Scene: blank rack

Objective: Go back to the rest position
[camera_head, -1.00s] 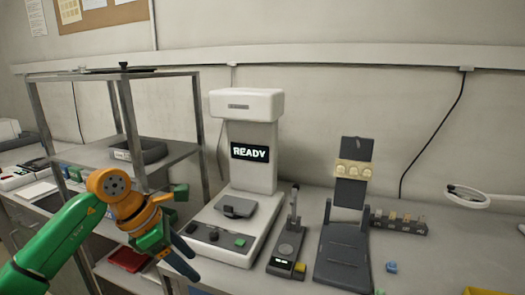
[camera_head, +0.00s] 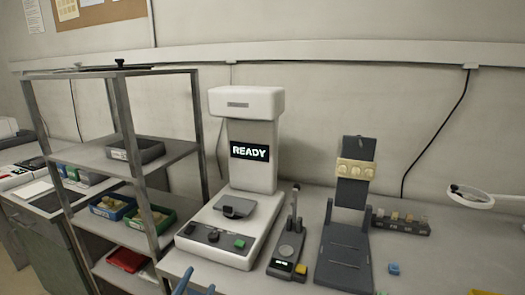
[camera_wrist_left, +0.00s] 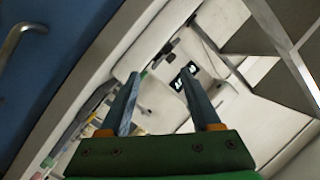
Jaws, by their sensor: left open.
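My left gripper (camera_head: 195,287) shows only as blue finger parts at the bottom edge of the head view, in front of the bench. In the left wrist view my left gripper (camera_wrist_left: 158,76) has its two fingers apart, with nothing held between them. Most of my left arm is out of the head view. My right gripper is in neither current view.
A white machine with a READY screen (camera_head: 249,151) stands on the bench, beside a small meter (camera_head: 286,250) and a dark stand (camera_head: 343,250). A metal shelf rack (camera_head: 144,162) with bins is at left. A blue panel (camera_wrist_left: 40,70) shows in the wrist view.

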